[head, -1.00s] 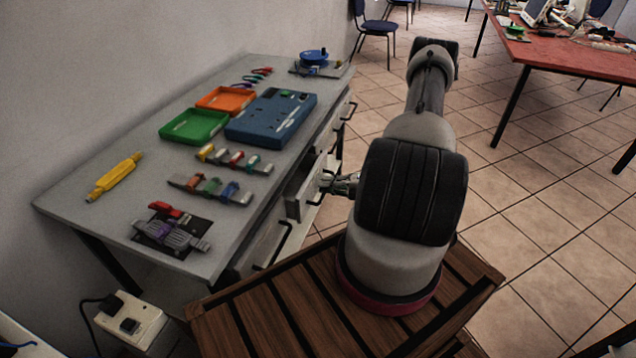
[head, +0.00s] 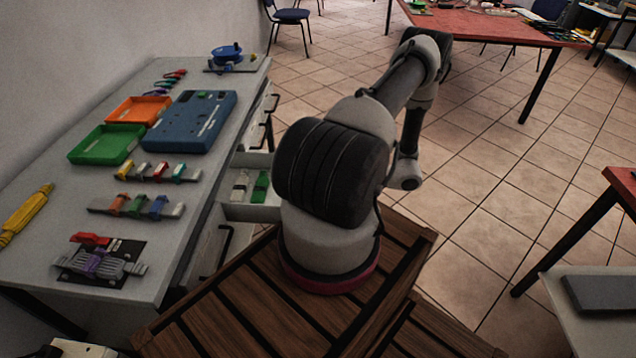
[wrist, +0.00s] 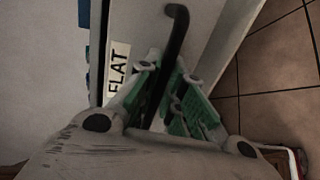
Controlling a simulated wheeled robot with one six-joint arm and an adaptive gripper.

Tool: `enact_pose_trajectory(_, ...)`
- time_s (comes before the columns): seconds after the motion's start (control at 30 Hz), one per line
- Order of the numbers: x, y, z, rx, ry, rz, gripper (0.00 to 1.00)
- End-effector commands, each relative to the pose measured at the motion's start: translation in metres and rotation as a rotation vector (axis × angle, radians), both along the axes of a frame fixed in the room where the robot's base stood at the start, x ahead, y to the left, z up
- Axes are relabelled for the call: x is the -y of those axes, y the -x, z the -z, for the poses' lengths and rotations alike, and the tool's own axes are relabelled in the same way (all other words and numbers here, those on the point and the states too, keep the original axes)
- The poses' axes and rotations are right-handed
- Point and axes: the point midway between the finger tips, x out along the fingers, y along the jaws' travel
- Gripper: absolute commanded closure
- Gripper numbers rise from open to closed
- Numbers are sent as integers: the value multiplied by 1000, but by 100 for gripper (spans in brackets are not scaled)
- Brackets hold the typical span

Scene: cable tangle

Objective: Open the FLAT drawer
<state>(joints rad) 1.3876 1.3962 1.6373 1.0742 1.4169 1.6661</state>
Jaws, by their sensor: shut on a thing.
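The FLAT drawer (head: 250,212) stands pulled out from the grey bench in the head view, with a pale connector and a green connector inside. The wrist view shows its front with a white FLAT label (wrist: 118,68) and a black bar handle (wrist: 177,30). My gripper (wrist: 172,100) is shut on this handle, its green-padded fingers on both sides of the bar. In the head view my gripper is hidden behind my arm.
Other drawers with black handles sit in the bench front, one below (head: 212,250) near the open drawer. The bench top (head: 95,190) holds trays, a blue case and connectors. A red table (head: 480,28) stands at the back; tiled floor between is clear.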

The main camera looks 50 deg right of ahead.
Motion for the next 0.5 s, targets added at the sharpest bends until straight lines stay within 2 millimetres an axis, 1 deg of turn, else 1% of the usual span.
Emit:
enact_pose_trajectory(0.1,5,7,0,-1,1,0,100)
enact_pose_trajectory(0.2,8,10,0,-1,1,0,100)
enact_pose_trajectory(0.5,9,11,0,-1,1,0,100)
